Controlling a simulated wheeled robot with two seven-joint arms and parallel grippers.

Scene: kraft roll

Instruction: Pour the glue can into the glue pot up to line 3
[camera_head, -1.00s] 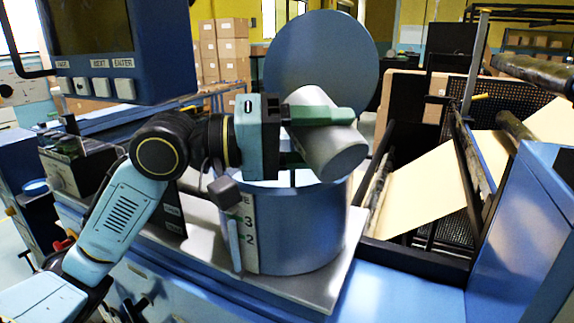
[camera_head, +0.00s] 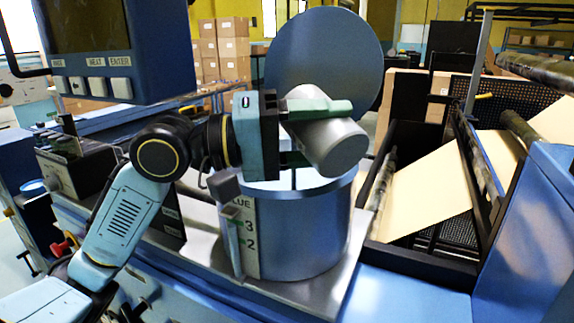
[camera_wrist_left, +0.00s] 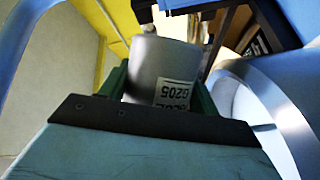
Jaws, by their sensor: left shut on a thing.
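The glue can (camera_head: 338,147) is a grey metal cylinder, tilted well over above the glue pot. My left gripper (camera_head: 318,132) is shut on it, with one green finger above and one below. In the left wrist view the can (camera_wrist_left: 160,62) sits between the green fingers, its label partly showing. The glue pot (camera_head: 305,235) is a blue-grey drum with a scale strip (camera_head: 244,237) marked 3 and 2 on its front. Its round lid (camera_head: 322,60) stands open behind. The can hides part of the pot's mouth, and I cannot see the glue level. My right gripper is not in view.
A control panel with a screen (camera_head: 90,28) hangs at upper left. The pot stands on a grey plate (camera_head: 335,272). To the right is a machine frame with a paper web (camera_head: 425,195). Cardboard boxes (camera_head: 222,48) are stacked behind.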

